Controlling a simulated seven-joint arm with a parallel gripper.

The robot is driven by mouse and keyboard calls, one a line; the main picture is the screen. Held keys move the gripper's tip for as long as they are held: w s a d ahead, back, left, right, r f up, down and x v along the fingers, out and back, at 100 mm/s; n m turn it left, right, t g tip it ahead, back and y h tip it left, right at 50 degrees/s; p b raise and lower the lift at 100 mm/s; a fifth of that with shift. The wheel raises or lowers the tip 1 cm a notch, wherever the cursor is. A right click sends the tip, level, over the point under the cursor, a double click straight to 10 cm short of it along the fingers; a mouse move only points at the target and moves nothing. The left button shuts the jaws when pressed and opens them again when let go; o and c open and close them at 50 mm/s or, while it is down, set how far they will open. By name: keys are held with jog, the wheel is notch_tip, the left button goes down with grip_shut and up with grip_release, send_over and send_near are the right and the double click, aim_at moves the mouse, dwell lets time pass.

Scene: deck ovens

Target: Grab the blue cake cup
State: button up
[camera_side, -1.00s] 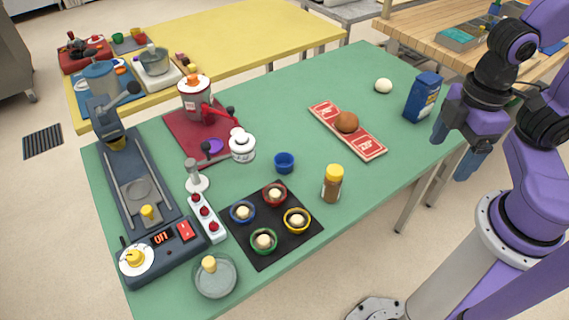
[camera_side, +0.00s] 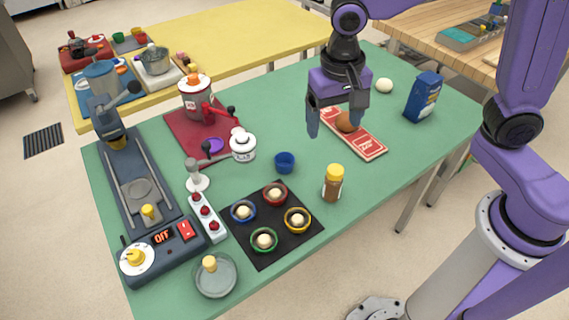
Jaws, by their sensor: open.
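A small blue cup (camera_side: 285,162) stands alone on the green table, behind the black tray, and looks empty. A second blue cup (camera_side: 243,211) with a pale filling sits on the black tray (camera_side: 270,224), beside red, yellow and green cups. My gripper (camera_side: 334,128) is open and points down, with nothing between its fingers. In the picture it is above and to the right of the lone blue cup, apart from it.
A yellow-capped jar (camera_side: 333,183) stands right of the tray. A white bell-shaped part on an arm (camera_side: 243,146) is left of the lone cup. A blue carton (camera_side: 423,97) and white ball (camera_side: 384,86) are at the right.

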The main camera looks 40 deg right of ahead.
jog(key=w+a+f+m, duration=0.2)
jog(key=w+m, duration=0.4)
jog(key=w+a+f+m, duration=0.2)
jog(key=w+a+m, duration=0.1)
jog(key=w+m, duration=0.25)
jog(key=m, duration=0.1)
send_over(284, 159)
jog(key=s+a, duration=0.2)
jog(key=shift+h, duration=0.4)
notch_tip(284, 159, down, 12)
jog(key=shift+w+a+f, duration=0.15)
jog(key=shift+f, duration=0.05)
jog(key=shift+d+f, duration=0.2)
jog(key=shift+f, duration=0.65)
jog(key=shift+d+f, duration=0.25)
jog(key=shift+f, duration=0.6)
jog(key=shift+d+f, duration=0.2)
jog(key=shift+f, duration=0.65)
jog(key=c, duration=1)
